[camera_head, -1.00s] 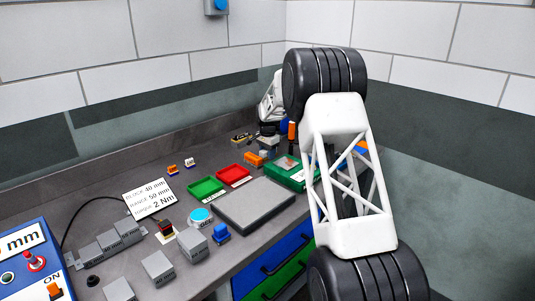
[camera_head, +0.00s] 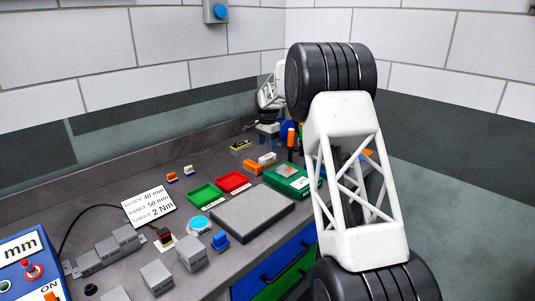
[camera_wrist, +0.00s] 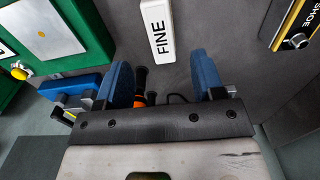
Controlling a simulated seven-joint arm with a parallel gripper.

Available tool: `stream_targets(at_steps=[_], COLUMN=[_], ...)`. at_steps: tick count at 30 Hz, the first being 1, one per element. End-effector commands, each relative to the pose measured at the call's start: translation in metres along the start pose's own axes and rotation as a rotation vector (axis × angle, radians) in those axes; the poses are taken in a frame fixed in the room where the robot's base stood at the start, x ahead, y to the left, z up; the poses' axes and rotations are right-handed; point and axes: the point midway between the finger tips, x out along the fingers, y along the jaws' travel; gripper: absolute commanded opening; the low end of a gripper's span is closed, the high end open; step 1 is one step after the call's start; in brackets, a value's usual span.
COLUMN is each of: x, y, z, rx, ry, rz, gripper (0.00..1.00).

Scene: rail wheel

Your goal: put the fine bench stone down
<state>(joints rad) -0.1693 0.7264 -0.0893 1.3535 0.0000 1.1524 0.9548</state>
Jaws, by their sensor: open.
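The fine bench stone (camera_wrist: 160,32) is a white block with FINE printed on it, lying on the grey bench top in the wrist view. In the head view it appears as a small white block (camera_head: 267,158) beside an orange one. My gripper (camera_wrist: 162,80) has its two blue fingers spread apart, with nothing between them. The stone lies beyond the fingertips, in line with the gap and apart from both fingers. In the head view my gripper (camera_head: 268,132) is small and partly hidden at the back of the bench, above and behind the stone.
An orange block (camera_head: 253,167) lies beside the stone. A green case (camera_head: 288,180) stands to its right, with red (camera_head: 232,182) and green (camera_head: 204,195) trays to the left. A yellow-black SHOE plate (camera_wrist: 297,22) is right in the wrist view. Orange-handled tools (camera_head: 291,138) stand near my gripper.

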Motion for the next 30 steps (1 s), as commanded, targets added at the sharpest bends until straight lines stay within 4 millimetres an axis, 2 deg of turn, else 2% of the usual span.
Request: stream_targets(at_steps=[3,9,30], x=[-0.016,-0.032,-0.035], y=[0.000,0.000,0.000], z=[0.000,0.000,0.000], rx=[0.000,0.000,0.000], ry=[0.000,0.001,0.001], rz=[0.000,-0.002,-0.001], gripper=[0.62,0.62,0.62])
